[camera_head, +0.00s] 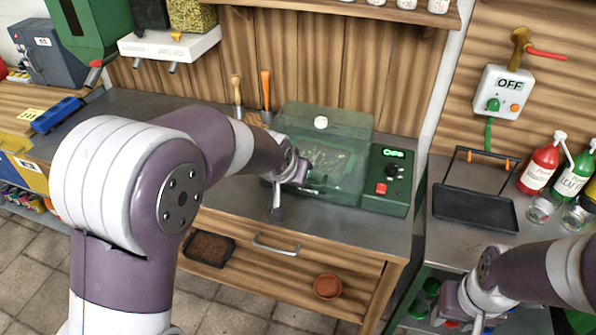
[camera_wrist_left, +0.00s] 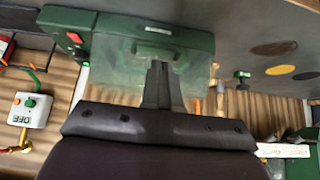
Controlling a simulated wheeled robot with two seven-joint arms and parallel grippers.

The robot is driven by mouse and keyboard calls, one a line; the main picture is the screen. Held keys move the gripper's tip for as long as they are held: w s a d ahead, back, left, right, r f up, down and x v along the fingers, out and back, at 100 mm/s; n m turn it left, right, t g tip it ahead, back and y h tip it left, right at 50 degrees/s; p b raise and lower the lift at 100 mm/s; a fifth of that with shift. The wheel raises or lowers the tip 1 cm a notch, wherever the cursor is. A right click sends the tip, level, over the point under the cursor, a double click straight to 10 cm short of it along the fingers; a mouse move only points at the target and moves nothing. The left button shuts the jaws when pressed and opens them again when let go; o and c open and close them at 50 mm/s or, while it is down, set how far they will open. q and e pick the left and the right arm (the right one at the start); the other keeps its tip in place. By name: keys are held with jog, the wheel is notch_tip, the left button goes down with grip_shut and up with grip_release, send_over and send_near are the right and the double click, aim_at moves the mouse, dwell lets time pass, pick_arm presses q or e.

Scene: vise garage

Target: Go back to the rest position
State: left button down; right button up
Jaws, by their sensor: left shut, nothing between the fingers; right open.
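My left arm reaches in from the left across the bench. Its gripper (camera_head: 277,208) is shut and empty in front of the clear cover of a green machine (camera_head: 383,203); my own wrist partly hides it. In the left wrist view, its closed fingers (camera_wrist_left: 158,72) point at the clear cover (camera_wrist_left: 145,55), with the machine around it upside down; I cannot tell whether they touch it. My right gripper (camera_head: 455,310) is open at the lower right, low in front of the right bench, with nothing seen in it.
A black tray (camera_head: 475,209) lies on the right bench, left of a red bottle (camera_head: 541,167) and a green bottle (camera_head: 574,178). A wall switch box (camera_head: 503,92) reads OFF. A blue tool (camera_head: 57,115) lies at the far left.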

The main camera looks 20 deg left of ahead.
pick_arm(q)
jog(key=s+a+f+g+p, duration=0.1)
jog(key=s+f+g, duration=0.1)
jog(key=s, duration=0.7)
jog(key=s+f+g+p, duration=0.1)
jog(key=s+f+g, duration=0.2)
jog(key=s, duration=0.6)
jog(key=shift+s+a+f+g, duration=0.3)
jog(key=shift+s+a+f, duration=0.05)
jog(key=shift+s+a, duration=0.05)
pick_arm(e)
jog(key=shift+w+r, duration=0.3)
jog(key=shift+r, duration=0.5)
